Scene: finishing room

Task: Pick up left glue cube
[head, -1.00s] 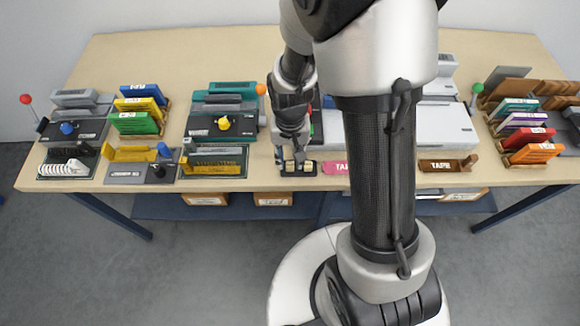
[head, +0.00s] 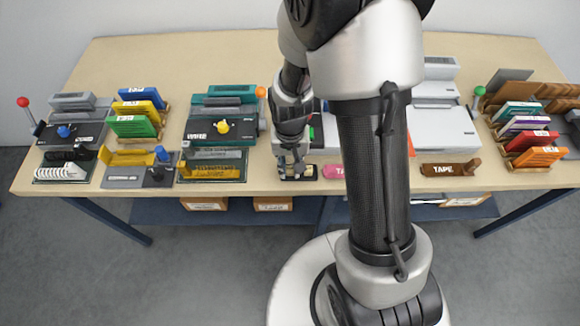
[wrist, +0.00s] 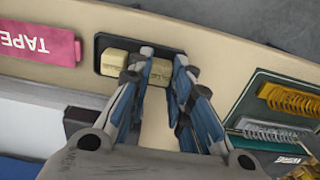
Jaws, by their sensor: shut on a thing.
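The glue cubes are small pale-yellow blocks in a small black tray (wrist: 103,42) near the table's front edge. The left glue cube (wrist: 161,73) is on the right in the wrist view, between the fingers of my gripper (wrist: 164,56). My gripper is shut on it, and it appears still within the tray. The other glue cube (wrist: 115,62) sits beside it, outside the fingers. In the head view my gripper (head: 292,172) reaches down over the tray and hides the held cube.
A pink tape piece (wrist: 42,43) lies close beside the tray. A brown tape block (head: 450,169) lies farther right. The table's front edge is very near.

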